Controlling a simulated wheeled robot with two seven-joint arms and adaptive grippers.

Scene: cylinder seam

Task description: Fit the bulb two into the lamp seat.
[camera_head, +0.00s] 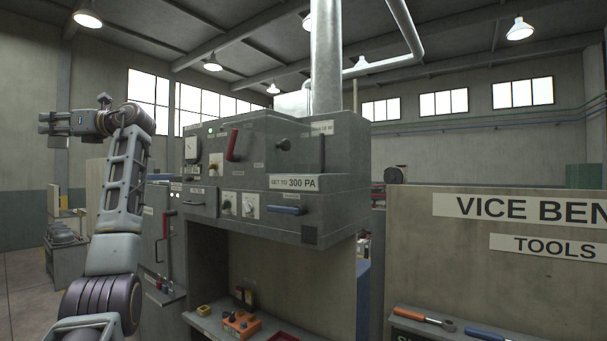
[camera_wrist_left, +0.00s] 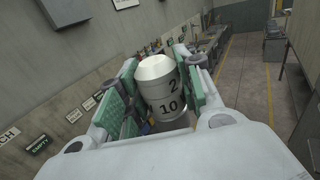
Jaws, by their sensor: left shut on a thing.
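My left gripper (camera_head: 52,123) is raised at the far left of the head view, on my upright left arm and clear of the grey machine. In the left wrist view it is shut on a pale grey cylinder (camera_wrist_left: 166,98) with a lighter domed end, marked "2" and "10", between green pads. I see nothing else marked two, and I cannot tell if this is bulb two. No lamp seat can be made out for certain. My right gripper is not in view.
The grey machine (camera_head: 262,165) with levers, knobs and a "SET TO 300 PA" label fills the middle. An orange block (camera_head: 241,325) stands on its lower shelf. A vice bench panel (camera_head: 450,265) is at the right, with tools below. Open floor lies at the left.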

